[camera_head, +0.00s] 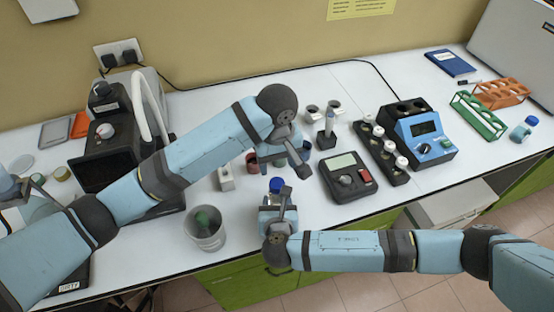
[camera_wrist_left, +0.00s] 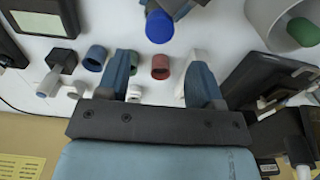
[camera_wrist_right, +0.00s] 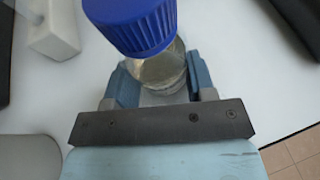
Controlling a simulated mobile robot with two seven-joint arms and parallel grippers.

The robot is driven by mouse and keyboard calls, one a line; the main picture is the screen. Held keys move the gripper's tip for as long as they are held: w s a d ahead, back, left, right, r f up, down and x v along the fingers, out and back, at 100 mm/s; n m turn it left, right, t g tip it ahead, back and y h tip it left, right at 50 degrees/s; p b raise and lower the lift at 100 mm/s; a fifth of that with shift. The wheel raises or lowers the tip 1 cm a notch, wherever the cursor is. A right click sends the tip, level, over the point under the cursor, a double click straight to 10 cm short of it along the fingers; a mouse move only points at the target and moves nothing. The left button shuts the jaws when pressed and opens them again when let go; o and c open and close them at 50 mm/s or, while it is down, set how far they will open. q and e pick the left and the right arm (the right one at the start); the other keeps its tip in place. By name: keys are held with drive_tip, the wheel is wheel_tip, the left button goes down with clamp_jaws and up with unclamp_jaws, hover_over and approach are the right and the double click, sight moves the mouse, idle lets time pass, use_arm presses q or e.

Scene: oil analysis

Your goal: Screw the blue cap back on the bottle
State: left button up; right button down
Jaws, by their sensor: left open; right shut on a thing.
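The blue cap (camera_head: 277,185) sits on the mouth of a clear glass bottle (camera_wrist_right: 163,74); whether it is threaded cannot be told. The cap fills the top of the right wrist view (camera_wrist_right: 135,22). My right gripper (camera_head: 279,208) is shut around the bottle's body near the table's front edge. My left gripper (camera_head: 288,162) is open and empty, a little behind and above the cap. In the left wrist view the cap (camera_wrist_left: 159,27) lies beyond and between the spread fingertips (camera_wrist_left: 160,72), touching neither.
A grey bin (camera_head: 190,229) holding a green item stands left of the bottle. A scale (camera_head: 346,181) and a vial rack (camera_head: 370,140) are to the right. Several small coloured cups, including a red one (camera_wrist_left: 160,66), stand behind.

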sight(277, 182)
use_arm(q)
drive_tip(key=shift+f, duration=0.15)
drive_tip(key=shift+f, duration=3.9)
drive_tip(key=c, duration=0.9)
drive_tip(key=m, duration=0.6)
drive_tip(key=shift+m, duration=0.3)
drive_tip(key=o, duration=1)
drive_tip(key=shift+r, duration=0.1)
